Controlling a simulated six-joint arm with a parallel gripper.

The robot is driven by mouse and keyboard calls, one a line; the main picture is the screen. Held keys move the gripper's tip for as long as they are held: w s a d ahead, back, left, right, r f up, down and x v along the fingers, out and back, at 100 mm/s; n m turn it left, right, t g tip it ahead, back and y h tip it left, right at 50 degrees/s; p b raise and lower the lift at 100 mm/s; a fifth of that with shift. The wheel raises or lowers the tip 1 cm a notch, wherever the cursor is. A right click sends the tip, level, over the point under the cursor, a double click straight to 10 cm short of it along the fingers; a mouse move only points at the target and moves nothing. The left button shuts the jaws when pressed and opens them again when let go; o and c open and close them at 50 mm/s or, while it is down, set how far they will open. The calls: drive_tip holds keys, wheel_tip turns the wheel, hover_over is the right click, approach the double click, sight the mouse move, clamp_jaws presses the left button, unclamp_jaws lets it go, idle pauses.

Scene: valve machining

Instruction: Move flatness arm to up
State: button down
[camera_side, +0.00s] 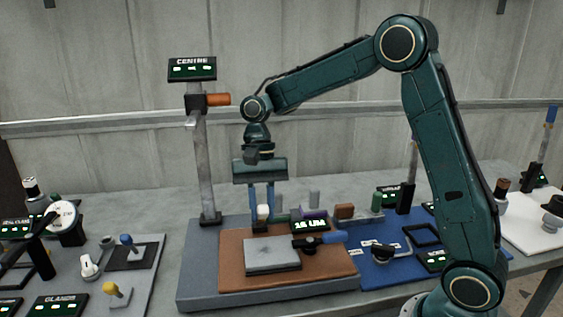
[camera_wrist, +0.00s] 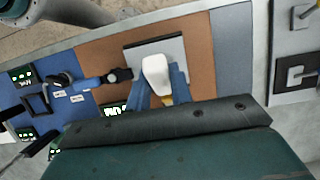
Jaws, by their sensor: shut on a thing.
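My gripper (camera_side: 262,209) points down at the back left of a brown mat, its two blue fingers shut on a white rounded knob (camera_side: 263,213). In the wrist view the white knob (camera_wrist: 156,73) sits between the fingertips of my gripper (camera_wrist: 160,88), over the edge of a grey plate. A small black piece (camera_side: 259,228) shows just below the knob. The knob may be the grip of the flatness arm; the link between them is hidden. The grey plate (camera_side: 272,256) lies flat on the mat, with a display reading about "16 UM" (camera_side: 310,225) behind it.
A blue handle with a black end (camera_side: 333,237) lies right of the plate. A post with the "CENTRE" sign (camera_side: 192,69) and an orange cylinder stands close at left. A blue panel (camera_side: 385,272) with small parts is at right, a grey board with knobs (camera_side: 140,270) at left.

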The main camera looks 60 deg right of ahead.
drive_tip(key=shift+w+d+r+y, duration=0.2)
drive_tip(key=shift+w+r+y, duration=0.1)
drive_tip(key=shift+w+r, duration=0.1)
drive_tip(key=shift+d+g, duration=0.1)
drive_tip(key=shift+g, duration=0.2)
drive_tip(key=c, duration=1.2)
unclamp_jaws()
drive_tip(key=shift+c, duration=0.2)
drive_tip(key=shift+s+a+f, duration=0.2)
drive_tip(key=shift+s+a, duration=0.05)
drive_tip(key=shift+a, duration=0.05)
